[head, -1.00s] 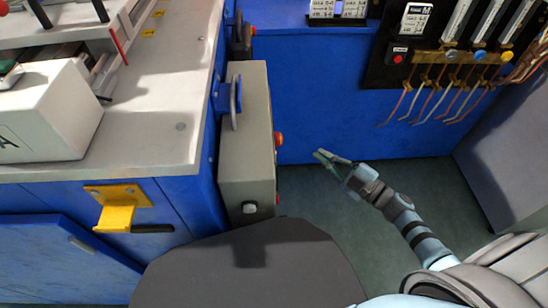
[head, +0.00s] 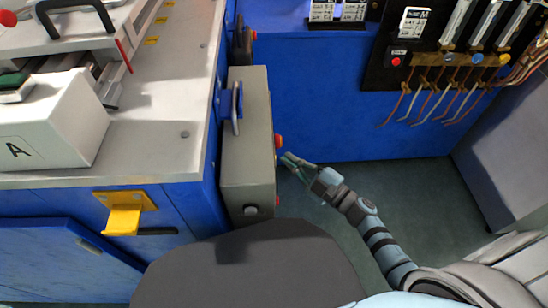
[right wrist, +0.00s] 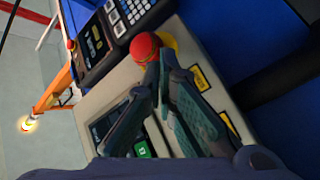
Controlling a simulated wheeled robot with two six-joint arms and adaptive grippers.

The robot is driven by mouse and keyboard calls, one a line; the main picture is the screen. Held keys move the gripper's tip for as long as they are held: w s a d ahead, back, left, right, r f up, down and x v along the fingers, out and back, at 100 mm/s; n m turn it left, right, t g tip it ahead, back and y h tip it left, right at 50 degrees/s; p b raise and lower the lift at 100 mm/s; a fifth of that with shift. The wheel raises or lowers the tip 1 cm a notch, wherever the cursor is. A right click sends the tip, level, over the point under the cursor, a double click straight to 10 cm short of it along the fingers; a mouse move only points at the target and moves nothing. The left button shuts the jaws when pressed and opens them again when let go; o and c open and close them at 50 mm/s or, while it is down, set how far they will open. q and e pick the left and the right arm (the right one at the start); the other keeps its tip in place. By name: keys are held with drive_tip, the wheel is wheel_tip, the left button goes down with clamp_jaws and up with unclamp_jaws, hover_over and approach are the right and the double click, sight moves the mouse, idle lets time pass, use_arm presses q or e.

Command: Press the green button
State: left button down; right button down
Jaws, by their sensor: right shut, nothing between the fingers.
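A small green button (right wrist: 143,149) shows low on the face of a grey control box in the right wrist view, below a screen (right wrist: 108,118) and partly edged by my gripper. My right gripper (right wrist: 174,72) is shut and empty, its fingertips just below a red mushroom button (right wrist: 146,47) on a yellow base. I cannot tell whether they touch it. In the head view my right gripper (head: 290,160) is just right of the grey box (head: 248,150), near the red button (head: 279,141). The box's button face is turned away there, so the green button is hidden. My left gripper is not in view.
A keypad panel (right wrist: 128,14) lies beyond the red button. In the head view, a metal-topped blue bench (head: 165,140) stands left of the box, with a white block (head: 60,125) on it. A wired panel (head: 400,80) hangs at the upper right. Floor right of my gripper is clear.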

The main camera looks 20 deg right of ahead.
idle(0.6)
idle(0.6)
drive_tip(key=shift+a, duration=0.1)
drive_tip(key=shift+a, duration=0.3)
